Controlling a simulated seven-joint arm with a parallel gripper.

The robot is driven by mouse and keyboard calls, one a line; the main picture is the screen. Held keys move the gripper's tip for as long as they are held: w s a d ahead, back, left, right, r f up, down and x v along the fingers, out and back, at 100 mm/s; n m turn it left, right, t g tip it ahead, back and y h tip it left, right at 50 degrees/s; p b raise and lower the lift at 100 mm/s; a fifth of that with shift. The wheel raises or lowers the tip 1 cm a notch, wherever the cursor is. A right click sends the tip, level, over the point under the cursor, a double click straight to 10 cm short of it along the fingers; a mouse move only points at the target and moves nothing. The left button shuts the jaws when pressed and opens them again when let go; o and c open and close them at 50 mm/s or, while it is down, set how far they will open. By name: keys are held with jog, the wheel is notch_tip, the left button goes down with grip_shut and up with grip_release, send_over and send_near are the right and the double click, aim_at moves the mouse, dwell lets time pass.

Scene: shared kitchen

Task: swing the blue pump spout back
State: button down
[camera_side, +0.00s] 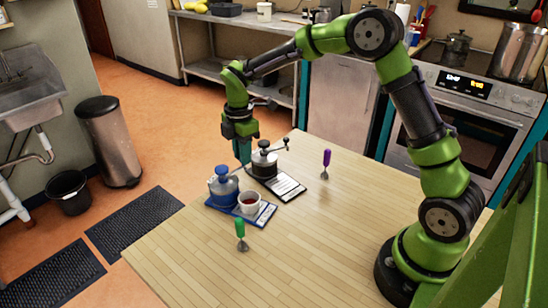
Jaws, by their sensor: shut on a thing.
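The blue pump (222,188) is a squat grey pot with a blue top, upright on a blue mat (265,214) at the table's left side. Its spout is hard to make out and seems to run from the blue top toward my fingertips. My gripper (243,161) points down just right of and behind the blue top, shut on what appears to be this spout. The fingers hide most of it.
A white cup (249,206) of dark red liquid stands beside the blue pump. A black-topped pot (264,164) with a crank-like arm stands close behind, right of my gripper. A green-handled tool (240,229) and purple-handled tool (326,158) stand nearby. The front table is clear.

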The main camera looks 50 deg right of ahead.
dwell(0.3)
jog(key=c, duration=1)
grip_release()
jog(key=shift+r, duration=0.15)
notch_tip(320, 180, up, 17)
jog(key=shift+f, duration=0.15)
